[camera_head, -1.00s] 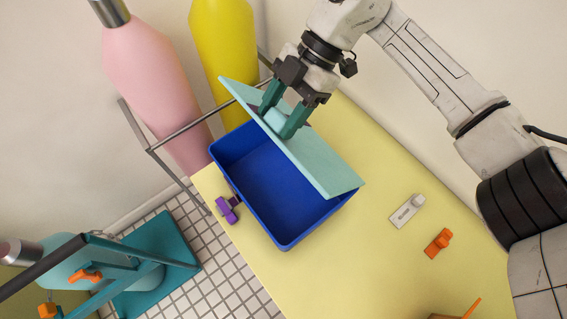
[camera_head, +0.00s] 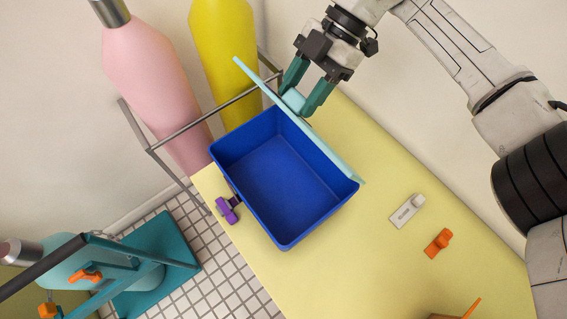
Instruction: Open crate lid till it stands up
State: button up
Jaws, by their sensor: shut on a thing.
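The blue crate (camera_head: 283,242) sits on the yellow table, and its inside looks empty. Its light teal lid (camera_head: 318,143) is hinged along the crate's upper right side and stands steeply, seen nearly edge-on. My gripper (camera_head: 303,103) is at the lid's far face, its green fingers shut on the light teal handle (camera_head: 294,99). The lid's edge partly covers the handle.
A purple clip (camera_head: 228,210) lies at the crate's left. A white-grey clip (camera_head: 407,211) and an orange clip (camera_head: 438,243) lie to the right on the yellow table (camera_head: 345,265). Pink (camera_head: 150,80) and yellow (camera_head: 222,60) cylinders stand behind a metal rail.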

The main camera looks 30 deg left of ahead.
jog(key=shift+w, duration=0.15)
jog(key=shift+w+d+r, duration=0.15)
jog(key=shift+w+d, duration=0.05)
jog(key=shift+w, duration=0.3)
jog(key=shift+w+d+r, duration=0.2)
jog(key=shift+w+d, duration=0.05)
jog(key=shift+w, duration=0.25)
jog(key=shift+w+d+r, duration=0.15)
jog(key=shift+w+d, duration=0.05)
jog(key=shift+w, duration=0.3)
jog(key=shift+w+d+r+b, duration=0.1)
jog(key=shift+w+d+b, duration=0.2)
jog(key=shift+w, duration=0.25)
jog(key=shift+w+d+r+b, duration=0.15)
jog(key=shift+w+b, duration=0.15)
jog(key=shift+w, duration=0.25)
jog(key=shift+w+d+b, duration=0.25)
jog(key=shift+w+b, duration=0.05)
jog(key=shift+w, duration=0.25)
jog(key=shift+r, duration=0.1)
